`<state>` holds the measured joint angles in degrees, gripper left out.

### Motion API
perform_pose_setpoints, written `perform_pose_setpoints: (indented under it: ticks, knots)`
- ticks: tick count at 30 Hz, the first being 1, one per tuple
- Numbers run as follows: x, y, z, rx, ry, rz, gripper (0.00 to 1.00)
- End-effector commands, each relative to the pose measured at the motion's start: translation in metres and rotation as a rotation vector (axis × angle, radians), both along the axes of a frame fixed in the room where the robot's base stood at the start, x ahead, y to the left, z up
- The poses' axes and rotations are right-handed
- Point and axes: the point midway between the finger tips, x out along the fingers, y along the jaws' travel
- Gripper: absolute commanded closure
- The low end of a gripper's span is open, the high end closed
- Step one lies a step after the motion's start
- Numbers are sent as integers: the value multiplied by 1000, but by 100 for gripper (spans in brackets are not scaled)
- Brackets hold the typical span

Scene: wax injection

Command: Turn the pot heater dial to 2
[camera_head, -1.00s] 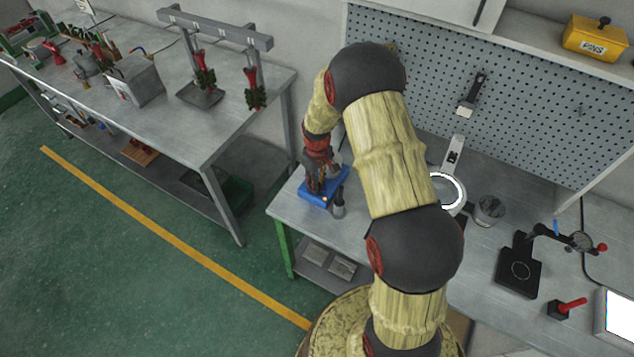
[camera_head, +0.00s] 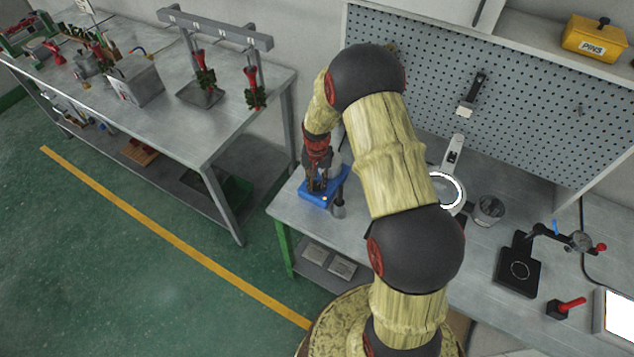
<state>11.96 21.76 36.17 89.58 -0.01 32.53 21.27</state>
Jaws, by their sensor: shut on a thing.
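The pot heater looks to be the small blue unit (camera_head: 312,197) on the left end of the near workbench, with a small light spot on its front. My gripper (camera_head: 317,187) points down at the blue unit's top and front. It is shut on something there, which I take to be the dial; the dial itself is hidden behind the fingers. The dial's number marks are too small to read. A small grey cylinder (camera_head: 338,207) stands just right of the blue unit, close to my gripper.
A lit ring magnifier (camera_head: 447,190) and a grey cup (camera_head: 488,210) stand right of my arm. A pegboard (camera_head: 520,110) closes the back. Another metal bench (camera_head: 225,120) is at left.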

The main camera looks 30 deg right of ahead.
Motion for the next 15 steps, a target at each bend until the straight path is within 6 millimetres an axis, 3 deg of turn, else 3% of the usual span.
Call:
perform_pose_setpoints:
  ticks: [15]
  knots:
    - [1,0,1,0,-2,-143,100]
